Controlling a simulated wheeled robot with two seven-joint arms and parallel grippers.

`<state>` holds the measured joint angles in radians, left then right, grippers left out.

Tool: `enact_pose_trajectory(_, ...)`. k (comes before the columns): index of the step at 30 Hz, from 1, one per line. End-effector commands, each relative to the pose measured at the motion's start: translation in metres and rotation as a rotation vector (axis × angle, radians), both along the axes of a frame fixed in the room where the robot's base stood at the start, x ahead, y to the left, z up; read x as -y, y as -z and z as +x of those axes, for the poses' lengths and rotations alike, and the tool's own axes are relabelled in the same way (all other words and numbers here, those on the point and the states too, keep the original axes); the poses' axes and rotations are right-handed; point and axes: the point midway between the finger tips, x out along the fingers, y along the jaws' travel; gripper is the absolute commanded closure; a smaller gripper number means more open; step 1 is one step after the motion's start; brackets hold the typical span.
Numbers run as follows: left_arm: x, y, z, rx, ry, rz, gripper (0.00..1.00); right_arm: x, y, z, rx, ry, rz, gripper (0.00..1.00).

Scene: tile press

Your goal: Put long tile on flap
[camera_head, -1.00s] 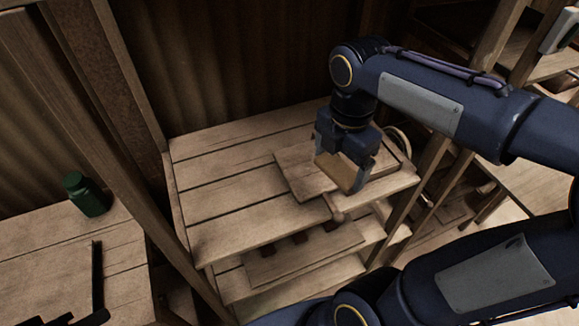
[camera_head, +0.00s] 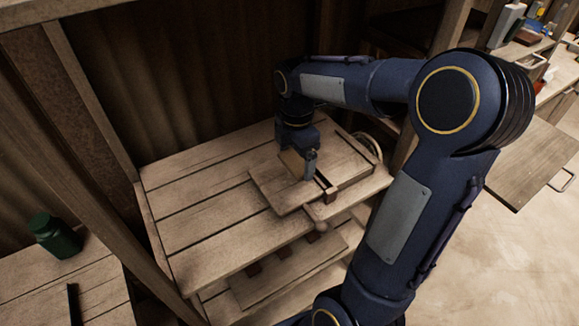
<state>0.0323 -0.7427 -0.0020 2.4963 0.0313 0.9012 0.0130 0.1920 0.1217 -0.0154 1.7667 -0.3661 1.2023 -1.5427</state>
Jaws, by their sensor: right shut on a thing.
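My right gripper (camera_head: 304,168) is shut on the long tile (camera_head: 292,163), a flat tan-brown piece that shows beside the fingers. The tile is held tilted over the wooden press on the shelf; I cannot tell whether its lower edge touches. The flat wooden board (camera_head: 272,194) under and left of the gripper looks like the flap. A dark slot and a small wooden block (camera_head: 330,195) are just right of the fingers. The gripper hides part of the board and the tile. My left gripper is out of view.
The planked shelf (camera_head: 195,207) is bare left of the press. Upright posts and a dark back wall bound the shelf.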

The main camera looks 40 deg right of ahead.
Motion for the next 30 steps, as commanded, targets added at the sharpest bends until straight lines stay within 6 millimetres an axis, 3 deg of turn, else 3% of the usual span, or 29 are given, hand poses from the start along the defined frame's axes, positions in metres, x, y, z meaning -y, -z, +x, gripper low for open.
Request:
enact_pose_trajectory(8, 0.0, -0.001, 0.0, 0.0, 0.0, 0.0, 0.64, -0.008, 0.022, 0.017, -0.003, -0.003, 0.0, 0.38)
enact_pose_trajectory(13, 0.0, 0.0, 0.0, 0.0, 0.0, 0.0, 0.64, -0.007, 0.046, 0.015, -0.002, 0.0, 0.0, 0.38)
enact_pose_trajectory(26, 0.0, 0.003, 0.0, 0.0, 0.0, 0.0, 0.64, -0.007, 0.054, 0.015, 0.001, 0.0, 0.0, 0.38)
enact_pose_trajectory(27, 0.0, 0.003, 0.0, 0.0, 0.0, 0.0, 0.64, -0.007, 0.054, 0.015, 0.001, 0.0, 0.0, 0.1)
enact_pose_trajectory(30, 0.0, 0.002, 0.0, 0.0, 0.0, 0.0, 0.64, -0.006, 0.053, 0.015, 0.0, 0.0, 0.0, 0.0)
